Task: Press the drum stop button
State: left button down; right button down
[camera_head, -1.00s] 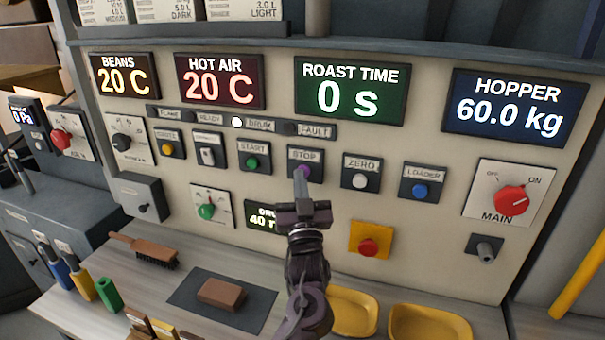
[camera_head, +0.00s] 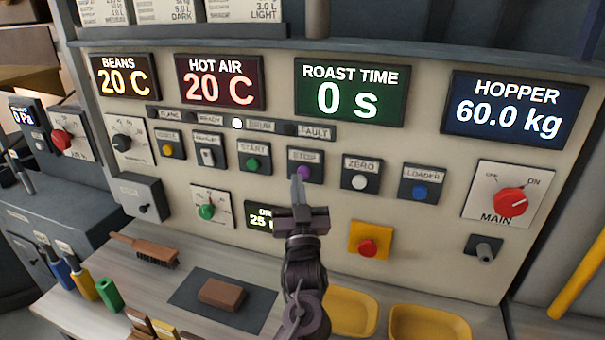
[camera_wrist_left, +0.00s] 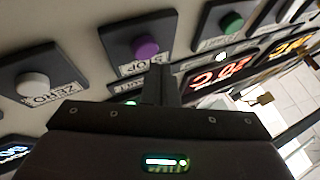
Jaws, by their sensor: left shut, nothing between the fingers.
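The purple drum stop button (camera_head: 304,172) sits on a dark square plate labelled STOP, in the middle row of the panel. It also shows in the left wrist view (camera_wrist_left: 146,47), with a visible gap beside the fingers there. My left gripper (camera_head: 297,183) is shut and empty, its fingertips just below and slightly left of the button in the head view. Contact with the button cannot be seen. The drum speed display (camera_head: 263,218) is partly hidden by my gripper and reads 25. My right gripper is not in view.
The green START button (camera_head: 253,164) is left of STOP, and the white ZERO button (camera_head: 360,181) is right of it. A red button on a yellow plate (camera_head: 368,247) is lower right. A brush (camera_head: 147,249), a brown block (camera_head: 221,293) and yellow trays (camera_head: 430,322) lie on the bench below.

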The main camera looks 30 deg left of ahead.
pick_arm(q)
jog(key=s, duration=0.2)
jog(key=s+d+p, duration=0.1)
jog(key=s, duration=0.2)
jog(key=shift+d, duration=0.1)
dwell(1.0)
